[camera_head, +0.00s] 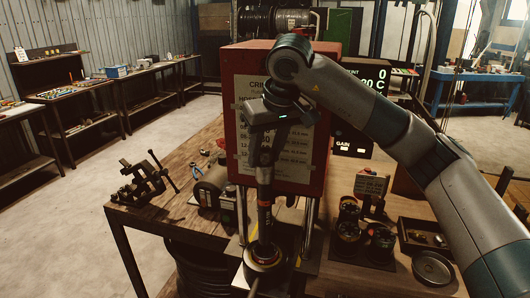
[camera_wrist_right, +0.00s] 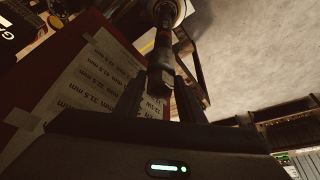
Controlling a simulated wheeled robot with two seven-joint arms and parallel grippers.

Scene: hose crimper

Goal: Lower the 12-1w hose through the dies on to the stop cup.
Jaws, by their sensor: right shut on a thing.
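The 12-1w hose (camera_head: 264,190), dark with an orange-red band, hangs upright in front of the red crimper (camera_head: 240,65). My right gripper (camera_head: 265,160) is shut on its upper part from above. The hose's lower end meets the round dies (camera_head: 264,254) at the crimper's base; how deep it reaches I cannot tell. In the right wrist view the hose (camera_wrist_right: 162,60) runs from between my fingers to the pale die ring (camera_wrist_right: 172,10). The stop cup is hidden. My left gripper is not in view.
Several dark die sets (camera_head: 378,242) stand right of the crimper, near a round tin (camera_head: 433,268). A vise (camera_head: 142,182) sits at the bench's left edge.

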